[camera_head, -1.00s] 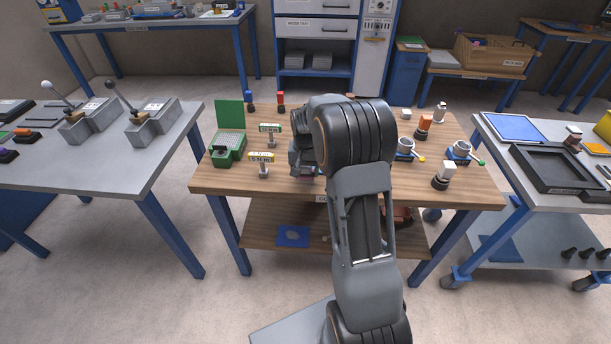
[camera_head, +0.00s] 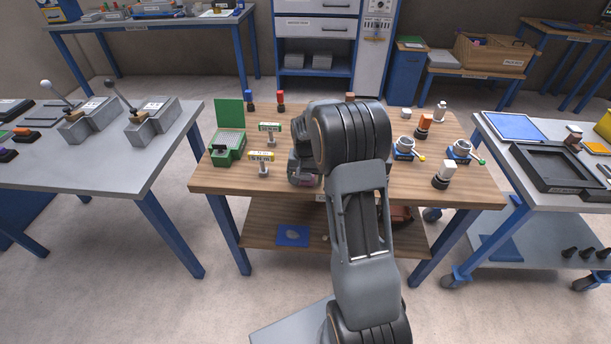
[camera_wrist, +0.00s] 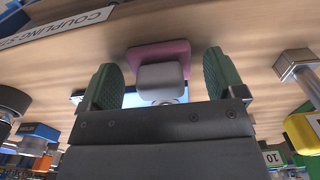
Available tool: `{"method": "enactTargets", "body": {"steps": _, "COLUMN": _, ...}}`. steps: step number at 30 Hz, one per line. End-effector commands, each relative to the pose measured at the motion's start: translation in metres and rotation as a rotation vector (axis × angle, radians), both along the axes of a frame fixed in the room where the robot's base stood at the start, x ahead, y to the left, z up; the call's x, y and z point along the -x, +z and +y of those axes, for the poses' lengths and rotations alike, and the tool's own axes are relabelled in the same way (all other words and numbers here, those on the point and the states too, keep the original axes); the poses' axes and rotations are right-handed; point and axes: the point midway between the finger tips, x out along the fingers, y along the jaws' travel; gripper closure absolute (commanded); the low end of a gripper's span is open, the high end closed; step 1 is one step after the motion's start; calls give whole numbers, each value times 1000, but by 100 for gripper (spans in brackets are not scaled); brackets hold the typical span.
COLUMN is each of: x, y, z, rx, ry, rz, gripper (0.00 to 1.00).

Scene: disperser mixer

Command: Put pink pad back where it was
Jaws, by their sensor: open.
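The pink pad (camera_wrist: 172,50) lies on the wooden tabletop in the wrist view. A grey block (camera_wrist: 160,78), which looks like its grip, stands on its near side. My gripper (camera_wrist: 160,65) is open, with one green-padded finger on each side of the block. I see a gap between each finger and the block. In the head view, my gripper (camera_head: 304,178) is low over the front middle of the wooden table (camera_head: 230,183). A little pink shows beneath it, and my arm hides most of that spot.
Two signs on small posts (camera_head: 262,158) and a green device (camera_head: 228,148) stand left of my gripper. Metal cups with coloured handles (camera_head: 405,148) and a white-topped black knob (camera_head: 441,178) stand to the right. A label (camera_wrist: 60,25) marks the table's front edge.

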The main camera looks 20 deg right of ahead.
Motion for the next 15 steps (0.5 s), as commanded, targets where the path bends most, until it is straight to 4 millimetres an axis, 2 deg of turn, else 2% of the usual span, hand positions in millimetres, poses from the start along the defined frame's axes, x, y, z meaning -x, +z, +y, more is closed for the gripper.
{"method": "enactTargets", "body": {"steps": 4, "x": 0, "y": 1, "z": 0, "rx": 0, "ry": 0, "rz": 0, "gripper": 12}}
{"method": "enactTargets", "body": {"steps": 8, "x": 0, "y": 11, "z": 0, "rx": 0, "ry": 0, "rz": -2, "gripper": 12}}
{"method": "enactTargets", "body": {"steps": 15, "x": -1, "y": 55, "z": 0, "rx": 2, "ry": 0, "rz": -5, "gripper": 12}}
